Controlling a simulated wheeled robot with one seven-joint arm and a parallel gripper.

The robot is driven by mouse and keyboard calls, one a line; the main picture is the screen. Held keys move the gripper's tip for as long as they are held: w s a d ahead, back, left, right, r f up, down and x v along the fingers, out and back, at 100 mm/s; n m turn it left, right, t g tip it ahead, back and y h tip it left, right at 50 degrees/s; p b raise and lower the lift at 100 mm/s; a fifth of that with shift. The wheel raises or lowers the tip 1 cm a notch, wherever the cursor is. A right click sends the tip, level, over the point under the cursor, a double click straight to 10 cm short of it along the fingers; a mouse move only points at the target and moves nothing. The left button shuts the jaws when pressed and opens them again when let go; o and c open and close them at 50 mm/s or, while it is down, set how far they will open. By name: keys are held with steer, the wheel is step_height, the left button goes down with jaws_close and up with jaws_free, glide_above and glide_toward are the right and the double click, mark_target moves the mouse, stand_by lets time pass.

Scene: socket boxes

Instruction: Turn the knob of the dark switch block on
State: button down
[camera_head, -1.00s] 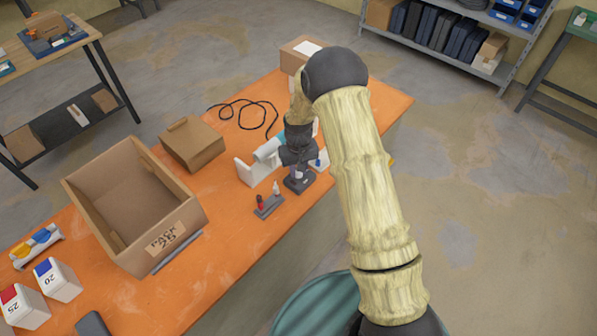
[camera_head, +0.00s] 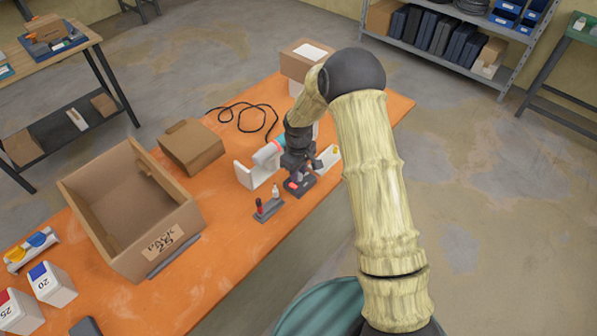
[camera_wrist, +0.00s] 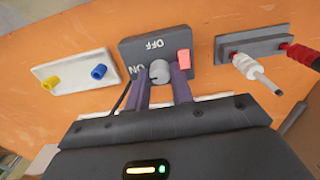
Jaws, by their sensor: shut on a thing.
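The dark switch block (camera_wrist: 130,50) lies on the orange table in the wrist view, with OFF and ON lettering upside down. Its grey rounded knob (camera_wrist: 160,72) is between the two fingers of my gripper (camera_wrist: 160,78), which are shut on it. A bright red rectangle (camera_wrist: 184,60) shows on the block right of the knob. I cannot tell which label the knob points to. In the head view the block (camera_head: 301,188) is near the table's front edge, partly hidden under my gripper (camera_head: 298,170).
A white plate with yellow and blue knobs (camera_wrist: 75,69) is left of the block in the wrist view. A grey holder (camera_wrist: 240,43) with white and red tools is close on its right. An open carton (camera_head: 183,225), a smaller box (camera_head: 190,147) and a black cable (camera_head: 243,116) are also on the table.

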steer(key=shift+w, duration=0.1)
steer(key=c, duration=1.2)
jaws_free()
step_height(320, 180, up, 18)
steer(key=b, duration=0.2)
steer(key=shift+f+b, duration=0.25)
steer(key=shift+b, duration=0.15)
